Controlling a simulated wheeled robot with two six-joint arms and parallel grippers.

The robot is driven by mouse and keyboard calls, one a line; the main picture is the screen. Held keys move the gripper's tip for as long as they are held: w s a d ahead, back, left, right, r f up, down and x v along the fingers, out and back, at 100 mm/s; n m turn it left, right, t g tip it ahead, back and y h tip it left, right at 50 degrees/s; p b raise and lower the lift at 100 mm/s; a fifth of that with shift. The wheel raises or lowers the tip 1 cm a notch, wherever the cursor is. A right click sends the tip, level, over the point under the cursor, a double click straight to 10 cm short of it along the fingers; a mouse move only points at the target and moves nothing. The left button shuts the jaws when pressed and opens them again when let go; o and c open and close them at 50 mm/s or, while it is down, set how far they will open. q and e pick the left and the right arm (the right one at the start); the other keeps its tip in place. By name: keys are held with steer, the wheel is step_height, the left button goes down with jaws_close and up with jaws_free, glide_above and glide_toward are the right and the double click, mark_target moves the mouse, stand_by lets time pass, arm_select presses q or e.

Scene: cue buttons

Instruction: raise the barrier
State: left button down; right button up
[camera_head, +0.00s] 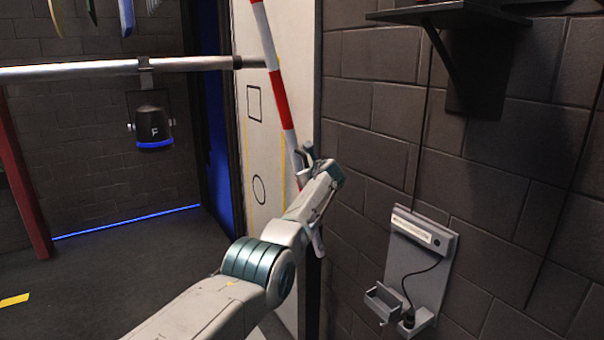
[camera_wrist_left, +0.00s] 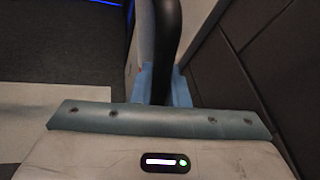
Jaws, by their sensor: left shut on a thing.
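The barrier is a red and white striped pole (camera_head: 276,85) in the head view. It stands steeply, close to upright, leaning with its top to the left, in front of a pale panel. My left gripper (camera_head: 308,160) is at the lower visible part of the pole, and the pole's lower end is hidden behind my arm. In the left wrist view a dark curved bar (camera_wrist_left: 167,45) runs between the blue fingers of my left gripper (camera_wrist_left: 162,88), which are shut on it. I cannot tell how the bar joins the pole. My right gripper is not in view.
A brick wall (camera_head: 370,100) is close on the right, with a grey wall-mounted device (camera_head: 423,260) with a cord. A shelf (camera_head: 440,12) juts out above. A horizontal rail (camera_head: 70,70) at left carries a black lamp-like unit (camera_head: 153,125). Floor (camera_head: 120,265) at left is mostly clear.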

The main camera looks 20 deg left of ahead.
arm_select(q)
steer(key=shift+w+d, duration=0.15)
steer(key=shift+w, duration=0.05)
steer(key=c, duration=1.4)
jaws_free()
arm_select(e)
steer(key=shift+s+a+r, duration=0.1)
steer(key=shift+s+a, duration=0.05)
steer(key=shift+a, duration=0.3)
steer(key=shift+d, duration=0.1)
